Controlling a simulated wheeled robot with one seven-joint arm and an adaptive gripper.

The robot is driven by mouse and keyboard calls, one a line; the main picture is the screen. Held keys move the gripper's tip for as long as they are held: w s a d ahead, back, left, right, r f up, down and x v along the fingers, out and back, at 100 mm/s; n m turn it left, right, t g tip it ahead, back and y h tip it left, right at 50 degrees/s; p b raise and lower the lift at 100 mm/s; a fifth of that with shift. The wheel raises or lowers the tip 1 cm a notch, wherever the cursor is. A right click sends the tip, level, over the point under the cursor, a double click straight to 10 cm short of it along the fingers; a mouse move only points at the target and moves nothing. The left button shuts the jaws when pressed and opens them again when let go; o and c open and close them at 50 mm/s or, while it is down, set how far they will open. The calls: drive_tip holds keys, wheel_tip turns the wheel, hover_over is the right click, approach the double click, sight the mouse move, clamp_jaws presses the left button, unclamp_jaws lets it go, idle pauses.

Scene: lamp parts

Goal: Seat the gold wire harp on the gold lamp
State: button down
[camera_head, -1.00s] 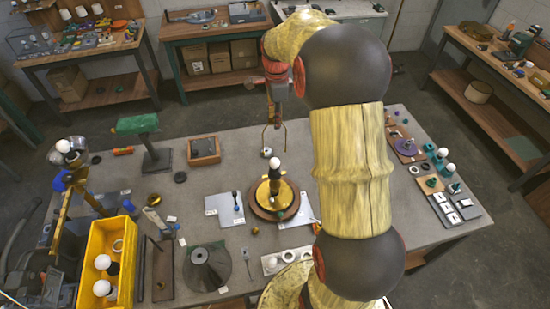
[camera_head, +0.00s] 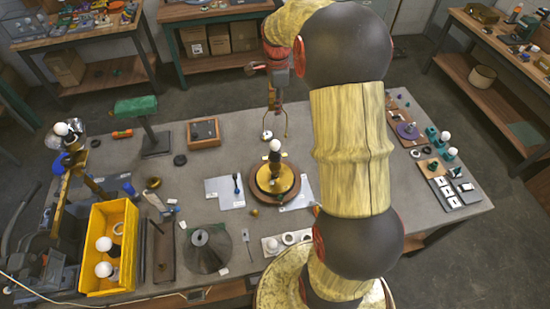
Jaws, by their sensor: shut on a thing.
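The gold lamp (camera_head: 285,184) stands upright on a round brown base near the middle of the grey workbench, with a white bulb (camera_head: 275,145) at its top. My gripper (camera_head: 277,82) is shut on the gold wire harp (camera_head: 286,124), above and just behind the bulb in the picture. The harp's two thin legs hang down, apart from each other, and look clear of the lamp. The fingertips and the harp's upper part are small and hard to make out. The small fittings at the lamp's neck are too small to tell.
A yellow bin (camera_head: 99,278) with bulbs stands at front left. A dark cone shade (camera_head: 208,250) sits left of the lamp. A green lamp (camera_head: 136,105) and a wooden box (camera_head: 204,133) stand behind left. Small parts (camera_head: 440,165) line the right edge. My arm hides bench right of centre.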

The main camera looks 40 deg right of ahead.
drive_tip(key=shift+f+b, duration=0.4)
drive_tip(key=shift+f, duration=0.45)
drive_tip(key=shift+f+b, duration=1)
drive_tip(key=shift+f, duration=1.05)
drive_tip(key=shift+f+b, duration=0.95)
drive_tip(key=shift+f, duration=0.75)
drive_tip(key=shift+w+f+b, duration=0.1)
drive_tip(key=shift+f+b, duration=0.3)
drive_tip(key=shift+f, duration=0.6)
idle(0.4)
drive_tip(key=shift+f, duration=0.25)
idle(1.1)
